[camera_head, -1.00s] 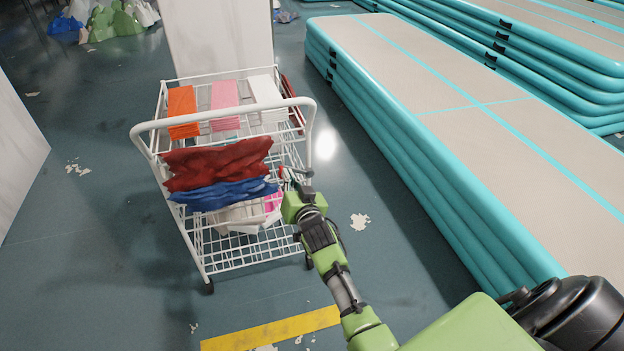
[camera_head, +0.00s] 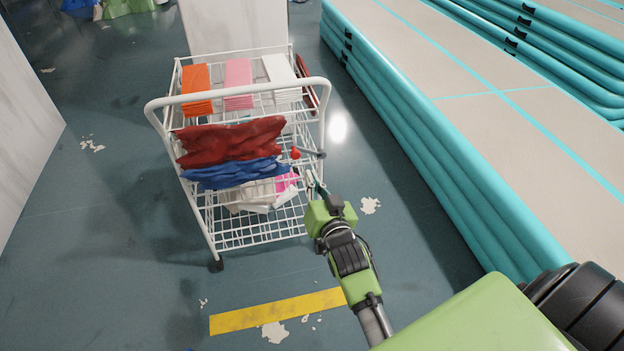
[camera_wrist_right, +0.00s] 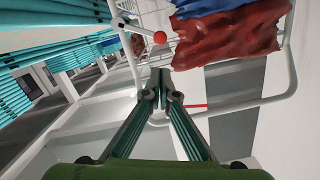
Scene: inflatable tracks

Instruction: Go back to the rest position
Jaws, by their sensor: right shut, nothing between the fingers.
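My right gripper (camera_head: 316,184) is shut and empty. In the head view it is at the near right side of the white wire cart (camera_head: 213,232), just below a short bar with a red knob (camera_head: 296,153). In the right wrist view the closed fingers (camera_wrist_right: 160,80) point toward the cart's white frame, and the red knob (camera_wrist_right: 160,37) shows past their tips. I cannot tell the exact gap between fingers and cart. My left gripper is not in view.
Teal-edged inflatable tracks (camera_head: 440,160) line the right. Floor left of the cart is clear.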

